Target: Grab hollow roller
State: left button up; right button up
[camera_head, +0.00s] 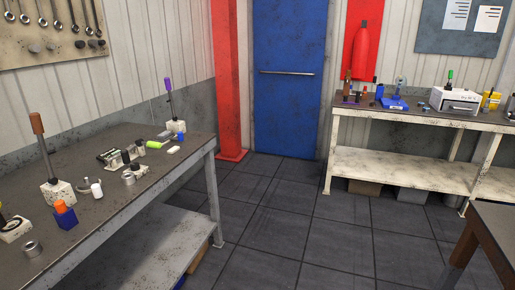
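Another small grey metal cylinder (129,178) stands farther along the same bench, beside other metal parts. I cannot tell for sure which of them is the hollow roller. Neither of my grippers is in view.
The left bench also holds a white block with a brown-handled lever (57,191), a blue box with an orange top (65,215) and a dark fixture (112,158). A right bench (425,118) stands at the back. Tiled floor (275,230) between is clear.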

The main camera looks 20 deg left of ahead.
aim_at(32, 248)
jog(key=u, duration=0.1)
jog(key=i, duration=1.4)
jog(key=u, duration=0.55)
jog(key=i, duration=1.05)
jog(key=u, duration=1.4)
jog(key=i, duration=0.8)
jog(key=u, duration=1)
